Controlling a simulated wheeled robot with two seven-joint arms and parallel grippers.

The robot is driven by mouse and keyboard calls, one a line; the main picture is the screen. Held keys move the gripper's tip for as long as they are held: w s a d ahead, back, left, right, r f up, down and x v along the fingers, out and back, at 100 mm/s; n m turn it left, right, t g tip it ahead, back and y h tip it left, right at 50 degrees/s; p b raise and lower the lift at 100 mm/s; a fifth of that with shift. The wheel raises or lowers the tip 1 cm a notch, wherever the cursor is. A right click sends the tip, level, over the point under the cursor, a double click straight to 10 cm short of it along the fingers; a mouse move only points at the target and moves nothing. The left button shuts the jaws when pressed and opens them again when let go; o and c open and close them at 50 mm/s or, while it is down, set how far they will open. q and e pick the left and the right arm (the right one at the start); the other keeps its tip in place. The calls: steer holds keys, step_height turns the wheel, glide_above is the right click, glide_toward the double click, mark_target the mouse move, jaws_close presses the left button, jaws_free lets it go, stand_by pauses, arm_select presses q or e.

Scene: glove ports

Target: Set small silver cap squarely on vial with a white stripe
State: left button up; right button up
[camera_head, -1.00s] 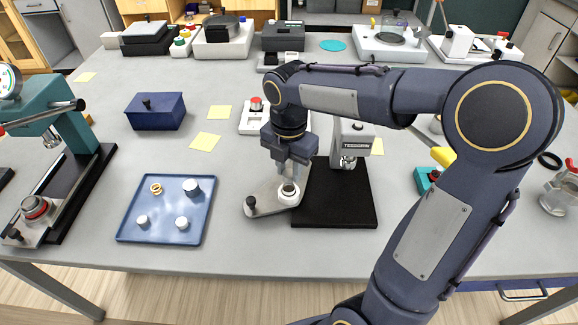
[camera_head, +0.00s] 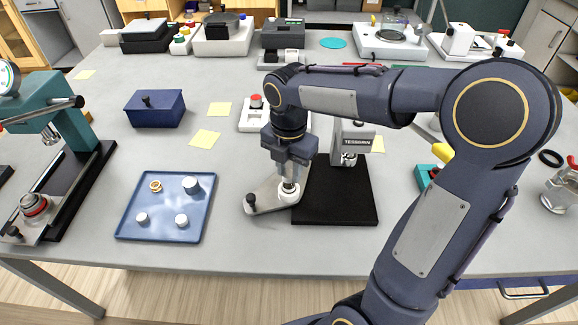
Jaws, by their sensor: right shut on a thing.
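My right gripper (camera_head: 290,180) points straight down over the round white holder (camera_head: 288,196) on the grey sliding plate (camera_head: 263,199) of the TESSARON press (camera_head: 352,145). It is shut on a small silvery piece, mostly hidden by the fingers. I cannot tell whether this piece touches what is under it. A vial and its white stripe cannot be made out there. The blue tray (camera_head: 162,222) at left holds a larger silver-white cap (camera_head: 192,185), two small pale caps (camera_head: 142,218) (camera_head: 181,221) and a gold ring (camera_head: 155,186). My left gripper is not in view.
A teal press (camera_head: 62,125) stands at the left edge with a capped vessel (camera_head: 34,206). A blue box (camera_head: 155,109), yellow notes (camera_head: 205,138) and a white device with a red knob (camera_head: 256,102) lie behind. Bare table separates the tray from the plate.

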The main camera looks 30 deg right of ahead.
mark_target(289, 173)
steer(key=shift+f+b, duration=0.3)
steer(key=shift+f, duration=0.3)
steer(key=o, duration=1)
step_height(289, 173, up, 8)
steer(key=shift+f, duration=0.1)
steer(key=s+a+f+m+t+y, duration=0.2)
steer(key=s+m, duration=0.6)
steer(key=m, duration=0.4)
steer(key=s+a+f+m+t+y, duration=0.1)
steer(key=s+a+f+m+t, duration=0.1)
steer(key=s+m, duration=0.7)
steer(key=f+m+t, duration=0.1)
steer(key=f+m, duration=0.1)
steer(key=m, duration=0.2)
steer(key=shift+t+y, duration=0.3)
steer(key=shift+y, duration=0.1)
